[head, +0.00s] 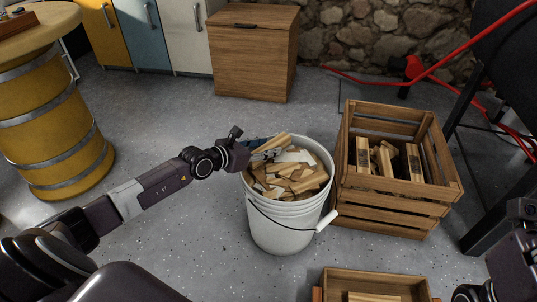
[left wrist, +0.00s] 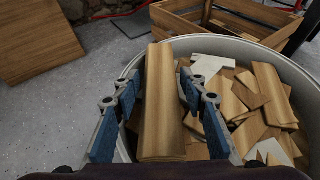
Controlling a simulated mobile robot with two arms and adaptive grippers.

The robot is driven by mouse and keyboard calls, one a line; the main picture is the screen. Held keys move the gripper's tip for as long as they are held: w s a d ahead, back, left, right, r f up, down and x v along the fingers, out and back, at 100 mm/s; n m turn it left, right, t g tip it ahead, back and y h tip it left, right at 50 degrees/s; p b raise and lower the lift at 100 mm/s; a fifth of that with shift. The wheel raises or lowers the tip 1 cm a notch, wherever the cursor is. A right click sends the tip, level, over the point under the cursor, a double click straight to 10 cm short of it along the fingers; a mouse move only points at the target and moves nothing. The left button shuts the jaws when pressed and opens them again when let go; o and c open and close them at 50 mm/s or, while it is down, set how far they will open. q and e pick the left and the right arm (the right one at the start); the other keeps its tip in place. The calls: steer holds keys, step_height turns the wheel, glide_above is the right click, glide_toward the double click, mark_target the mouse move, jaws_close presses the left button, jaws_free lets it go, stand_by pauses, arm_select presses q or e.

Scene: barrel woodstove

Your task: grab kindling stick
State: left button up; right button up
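A white bucket (head: 283,226) stands on the floor in the middle of the head view, filled with a heap of split kindling (head: 305,182). My left gripper (head: 268,152) is over the bucket's left rim. Its blue-padded fingers (left wrist: 160,88) lie along both sides of a long, light-brown kindling stick (left wrist: 163,120), with the tips against it. The stick also shows in the head view (head: 275,143), tilted above the heap. Dark parts of my right arm show at the lower right corner of the head view; the state of that gripper cannot be made out.
A slatted wooden crate (head: 390,204) with several wood pieces stands right of the bucket. A smaller wooden box (head: 375,279) is at the bottom. A yellow barrel table (head: 50,130) stands left, a wooden chest (head: 253,60) behind. Dark metal legs and red tubing are at right.

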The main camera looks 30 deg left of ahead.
mark_target(283, 140)
arm_select(q)
steer(key=shift+b+x, duration=0.55)
steer(key=shift+x, duration=0.75)
steer(key=shift+s, duration=0.1)
steer(key=shift+c, duration=0.6)
steer(key=shift+a, duration=0.1)
steer(key=c, duration=0.8)
steer(key=shift+r, duration=0.15)
